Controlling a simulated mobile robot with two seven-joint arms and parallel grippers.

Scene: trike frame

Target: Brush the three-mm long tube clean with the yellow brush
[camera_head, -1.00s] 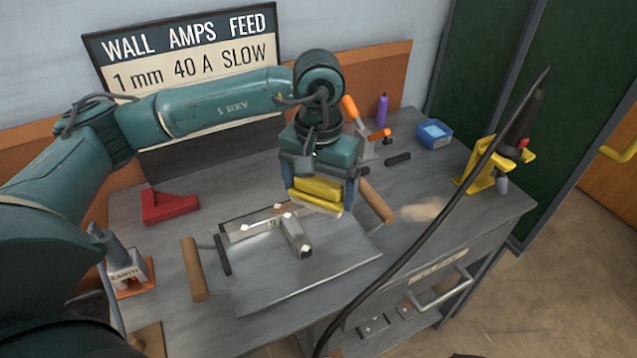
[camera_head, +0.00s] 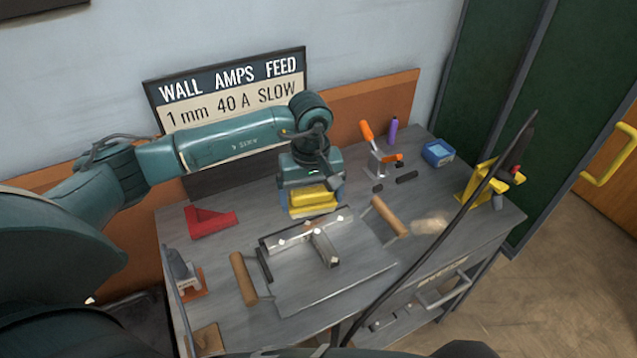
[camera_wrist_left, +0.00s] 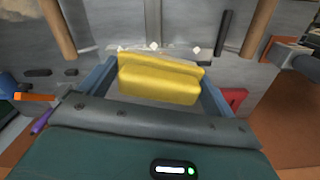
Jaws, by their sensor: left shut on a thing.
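My left gripper (camera_head: 314,208) is shut on the yellow brush (camera_head: 313,196), which fills the space between its fingers in the left wrist view (camera_wrist_left: 160,80). The long grey metal tube (camera_head: 288,239) lies on a flat metal plate (camera_head: 310,290) with pale spots along it. A shorter tube (camera_head: 325,250) meets it at a right angle. The brush is just above or behind the long tube's far side. The tube shows partly past the brush in the left wrist view (camera_wrist_left: 178,47). I cannot tell whether the bristles touch it. My right gripper is not in view.
Wooden handles (camera_head: 243,278) (camera_head: 390,216) flank the plate. A red angled block (camera_head: 208,222), an orange-handled clamp (camera_head: 382,158), a purple bottle (camera_head: 392,131) and a blue box (camera_head: 437,153) stand around. A torch on a yellow stand (camera_head: 480,180) trails a black cable across the front right.

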